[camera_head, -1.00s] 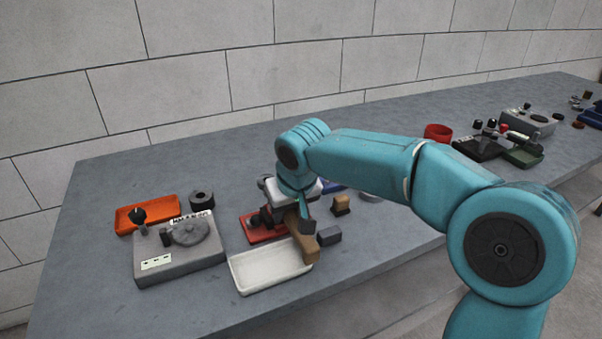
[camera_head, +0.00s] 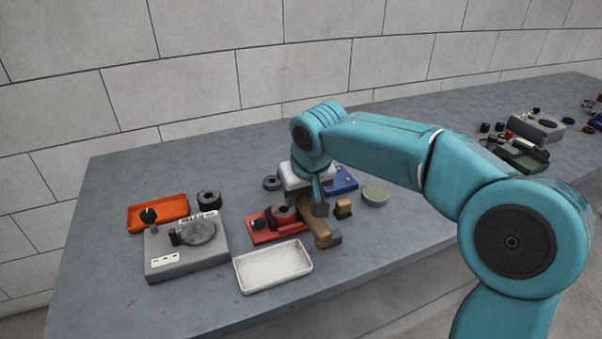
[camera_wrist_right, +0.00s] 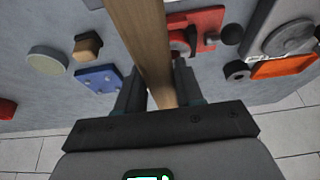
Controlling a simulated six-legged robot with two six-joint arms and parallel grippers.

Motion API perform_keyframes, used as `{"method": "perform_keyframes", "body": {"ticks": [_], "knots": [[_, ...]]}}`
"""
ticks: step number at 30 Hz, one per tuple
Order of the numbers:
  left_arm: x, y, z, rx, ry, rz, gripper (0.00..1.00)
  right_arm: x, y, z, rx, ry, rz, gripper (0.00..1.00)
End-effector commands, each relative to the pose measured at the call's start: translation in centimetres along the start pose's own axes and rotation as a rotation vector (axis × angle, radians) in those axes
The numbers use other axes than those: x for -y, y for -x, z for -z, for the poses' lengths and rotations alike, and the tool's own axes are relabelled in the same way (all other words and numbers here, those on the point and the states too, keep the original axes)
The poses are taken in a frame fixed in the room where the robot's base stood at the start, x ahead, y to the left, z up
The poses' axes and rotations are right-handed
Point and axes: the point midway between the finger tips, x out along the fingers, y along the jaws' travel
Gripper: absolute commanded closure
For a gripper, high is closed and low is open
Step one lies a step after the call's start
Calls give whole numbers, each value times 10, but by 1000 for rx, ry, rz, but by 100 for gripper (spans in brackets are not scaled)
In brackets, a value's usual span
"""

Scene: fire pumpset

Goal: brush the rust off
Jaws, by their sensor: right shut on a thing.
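My right gripper (camera_head: 318,203) is shut on a long wooden piece (camera_head: 316,227), seemingly the brush's handle. In the wrist view the handle (camera_wrist_right: 146,45) runs between the two fingers and out of the top edge; its bristles cannot be made out. In the head view it is just right of a red fixture (camera_head: 262,236) that bears dark round parts. In the wrist view the fixture (camera_wrist_right: 209,20) is partly behind the handle. I cannot tell whether they touch, and rust cannot be made out. My left gripper is not in view.
A white tray (camera_head: 252,274) lies in front of the red fixture. A grey device (camera_head: 160,259), an orange tray (camera_head: 150,222) and a dark ring (camera_head: 208,198) are at left. A blue plate (camera_head: 343,184), round disc (camera_head: 375,195) and small wooden block (camera_head: 343,209) lie at right.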

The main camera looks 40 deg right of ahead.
Motion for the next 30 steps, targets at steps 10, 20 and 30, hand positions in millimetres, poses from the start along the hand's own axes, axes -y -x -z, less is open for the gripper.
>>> {"method": "perform_keyframes", "body": {"ticks": [10,20,30], "knots": [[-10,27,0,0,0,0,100,-4,29,13,-2,1,0,88],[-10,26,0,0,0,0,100,-6,29,13,-2,2,1,88],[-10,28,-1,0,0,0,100,-4,30,12,-1,4,1,88]]}}
